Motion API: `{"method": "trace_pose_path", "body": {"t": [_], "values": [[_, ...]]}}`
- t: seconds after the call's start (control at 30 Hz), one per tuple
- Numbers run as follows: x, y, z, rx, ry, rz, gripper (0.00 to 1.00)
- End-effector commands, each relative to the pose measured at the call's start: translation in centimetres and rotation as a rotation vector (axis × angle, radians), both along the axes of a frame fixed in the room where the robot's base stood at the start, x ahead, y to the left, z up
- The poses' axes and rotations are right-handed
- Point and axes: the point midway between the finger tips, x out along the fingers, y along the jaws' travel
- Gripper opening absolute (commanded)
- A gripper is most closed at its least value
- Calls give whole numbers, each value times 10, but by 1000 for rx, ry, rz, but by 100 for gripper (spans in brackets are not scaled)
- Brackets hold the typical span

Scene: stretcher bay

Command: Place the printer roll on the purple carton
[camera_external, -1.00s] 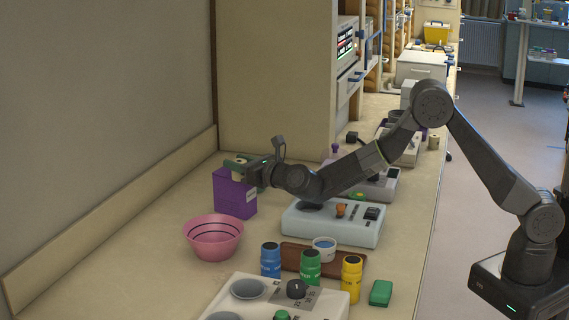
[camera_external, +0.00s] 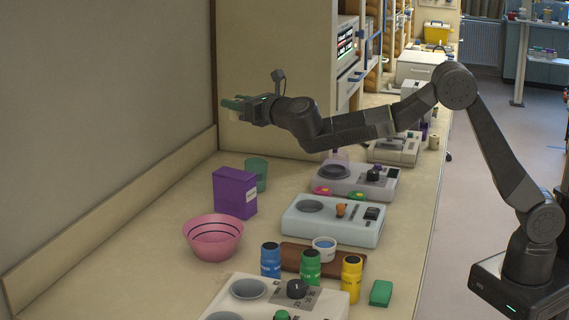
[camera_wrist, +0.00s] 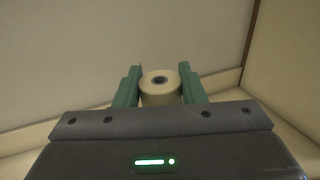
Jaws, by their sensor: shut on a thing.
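The purple carton (camera_external: 234,193) stands upright on the counter near the wall, its top bare. My gripper (camera_external: 232,108) is in the air well above the carton. In the wrist view my gripper (camera_wrist: 160,88) has its green fingers shut on the printer roll (camera_wrist: 160,92), a cream cylinder with a dark hole in its end. The roll (camera_external: 235,116) shows only in part between the fingers in the external view.
A pink bowl (camera_external: 213,240) stands in front of the carton and a green cup (camera_external: 256,174) just behind it. White devices (camera_external: 333,222), bottles (camera_external: 270,260) and a small tub (camera_external: 324,250) fill the right side. A tall cabinet (camera_external: 275,75) rises behind my gripper.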

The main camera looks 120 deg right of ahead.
Motion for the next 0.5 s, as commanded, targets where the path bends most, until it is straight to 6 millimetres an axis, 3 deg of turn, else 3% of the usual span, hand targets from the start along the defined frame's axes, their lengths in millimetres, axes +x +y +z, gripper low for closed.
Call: {"method": "trace_pose_path", "body": {"t": [0.07,0.13,0.5], "values": [[0,-1,7,-1,0,0,10],[-3,-4,2,-1,3,-2,10],[-21,-22,-70,1,5,0,10]]}}
